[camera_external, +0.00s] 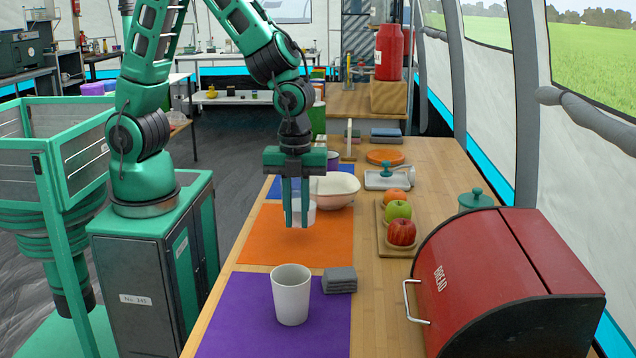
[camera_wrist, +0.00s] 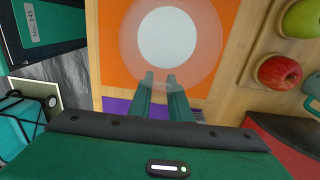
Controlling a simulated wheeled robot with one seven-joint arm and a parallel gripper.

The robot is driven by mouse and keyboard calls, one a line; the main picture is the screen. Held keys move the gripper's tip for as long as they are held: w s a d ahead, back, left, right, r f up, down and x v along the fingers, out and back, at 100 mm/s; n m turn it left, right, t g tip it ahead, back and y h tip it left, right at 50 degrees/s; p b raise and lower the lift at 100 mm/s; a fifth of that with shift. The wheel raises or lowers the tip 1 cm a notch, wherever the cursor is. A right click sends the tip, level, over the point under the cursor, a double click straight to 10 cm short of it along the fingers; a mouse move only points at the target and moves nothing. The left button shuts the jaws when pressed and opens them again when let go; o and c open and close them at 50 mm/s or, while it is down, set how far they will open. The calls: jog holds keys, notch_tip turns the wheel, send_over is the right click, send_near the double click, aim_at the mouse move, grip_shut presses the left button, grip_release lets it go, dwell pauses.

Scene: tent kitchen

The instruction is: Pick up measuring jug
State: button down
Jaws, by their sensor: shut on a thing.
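The measuring jug (camera_external: 311,215) is a small, pale, see-through vessel, partly hidden behind my fingers in the external view. In the wrist view it shows from above as a translucent round shape (camera_wrist: 205,50) with a white disc in its middle. My gripper (camera_external: 296,222) points straight down over the orange mat (camera_external: 265,245). It is shut on the jug's near side at the rim, as the fingertips (camera_wrist: 161,77) show in the wrist view. A faint shadow lies on the mat below, and the jug seems to hang a little above it.
A cream bowl (camera_external: 335,190) is just behind. A tray with apples (camera_external: 401,233) and a red bread box (camera_external: 500,280) line the right.

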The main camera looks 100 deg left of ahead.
jog(key=s+a+r, duration=0.3)
jog(key=a+r, duration=0.3)
jog(key=a, duration=0.5)
jog(key=shift+s+r, duration=0.25)
jog(key=shift+r, duration=0.1)
dwell(0.4)
